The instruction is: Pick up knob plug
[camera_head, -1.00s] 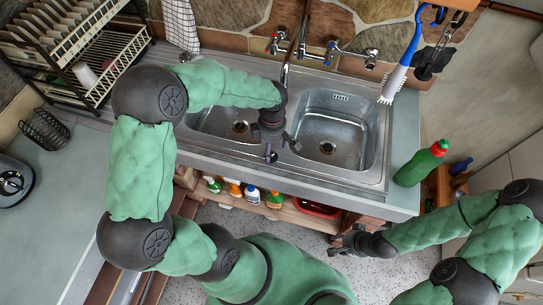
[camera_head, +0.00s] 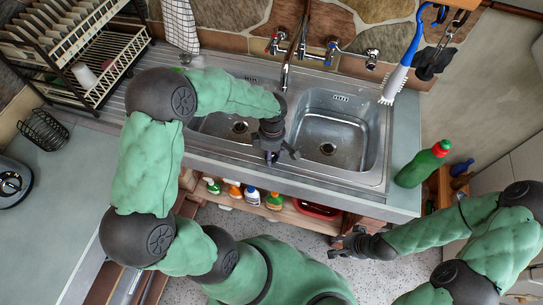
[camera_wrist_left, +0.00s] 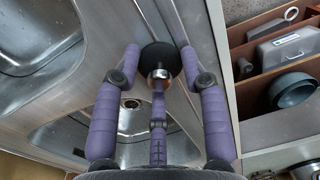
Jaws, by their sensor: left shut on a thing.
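The knob plug (camera_wrist_left: 160,62), a dark round disc with a shiny metal knob, shows in the left wrist view over the sink's front rim. My left gripper (camera_wrist_left: 159,72) is around it, with two purple fingers at its sides and one at the knob. It is shut on the plug. In the head view my left gripper (camera_head: 279,156) is at the front rim of the steel sink (camera_head: 372,172), and the plug cannot be made out there. My right gripper (camera_head: 342,243) is open and empty, low in front of the counter.
Two sink bowls flank the left gripper, with taps (camera_head: 330,52) behind. A green bottle (camera_head: 422,164) stands on the counter at the right, and a dish rack (camera_head: 105,70) at the left. An open shelf with several bottles (camera_head: 252,195) lies below the counter edge.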

